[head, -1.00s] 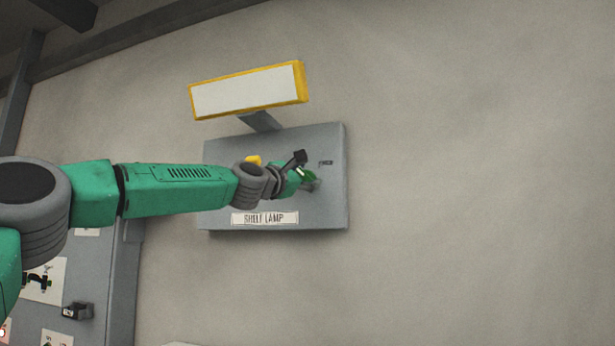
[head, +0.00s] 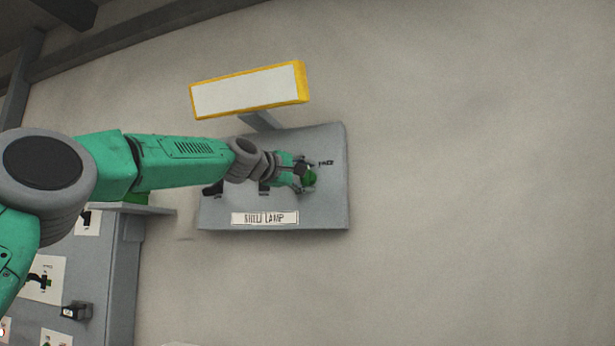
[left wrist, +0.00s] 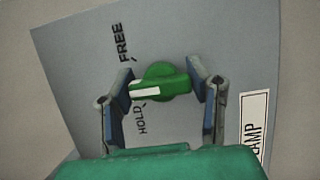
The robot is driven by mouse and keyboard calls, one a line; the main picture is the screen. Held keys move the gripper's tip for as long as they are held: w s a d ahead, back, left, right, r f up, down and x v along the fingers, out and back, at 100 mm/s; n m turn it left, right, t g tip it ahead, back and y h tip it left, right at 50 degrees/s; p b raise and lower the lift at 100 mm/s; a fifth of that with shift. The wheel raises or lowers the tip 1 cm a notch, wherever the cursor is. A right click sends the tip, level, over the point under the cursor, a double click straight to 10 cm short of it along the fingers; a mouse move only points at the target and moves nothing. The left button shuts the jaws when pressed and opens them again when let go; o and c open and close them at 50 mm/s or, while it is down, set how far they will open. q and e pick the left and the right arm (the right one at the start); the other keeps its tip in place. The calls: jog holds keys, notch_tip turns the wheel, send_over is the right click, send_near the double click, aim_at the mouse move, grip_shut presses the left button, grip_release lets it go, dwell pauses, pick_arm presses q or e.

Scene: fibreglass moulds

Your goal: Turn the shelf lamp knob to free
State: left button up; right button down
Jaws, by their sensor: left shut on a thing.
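The shelf lamp knob is a green knob (head: 311,178) on a grey panel (head: 328,210). In the left wrist view the knob (left wrist: 172,84) has a white pointer stripe on its left end. The stripe points left, between the marks of the FREE label (left wrist: 122,42) and the HOLD label (left wrist: 142,121). My left gripper (left wrist: 160,87) is shut on the knob, one finger at each end. In the head view my left gripper (head: 305,174) partly covers the knob. My right gripper is not in view.
A lamp with a yellow frame (head: 250,90) stands out above the panel. A name plate (head: 265,218) sits at the panel's lower edge. A grey board with pictures (head: 110,270) is at lower left. The wall to the right is clear.

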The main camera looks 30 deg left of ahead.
pick_arm(q)
jog(key=m+g, duration=0.1)
jog(key=m, duration=0.1)
jog(key=m+g, duration=0.1)
jog(key=m, duration=0.1)
jog(key=shift+a+m+y, duration=0.1)
jog(key=shift+m+y, duration=0.3)
jog(key=shift+r+m+g+y, duration=0.1)
jog(key=shift+m+g+y, duration=0.4)
jog(key=shift+m, duration=0.8)
jog(key=shift+w+a, duration=0.1)
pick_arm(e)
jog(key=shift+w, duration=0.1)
pick_arm(q)
jog(key=o, duration=1.2)
jog(key=shift+w, duration=0.1)
jog(key=shift+w+a+f, duration=0.15)
jog(key=shift+w+f, duration=0.05)
jog(key=shift+s, duration=0.2)
jog(key=v, duration=0.7)
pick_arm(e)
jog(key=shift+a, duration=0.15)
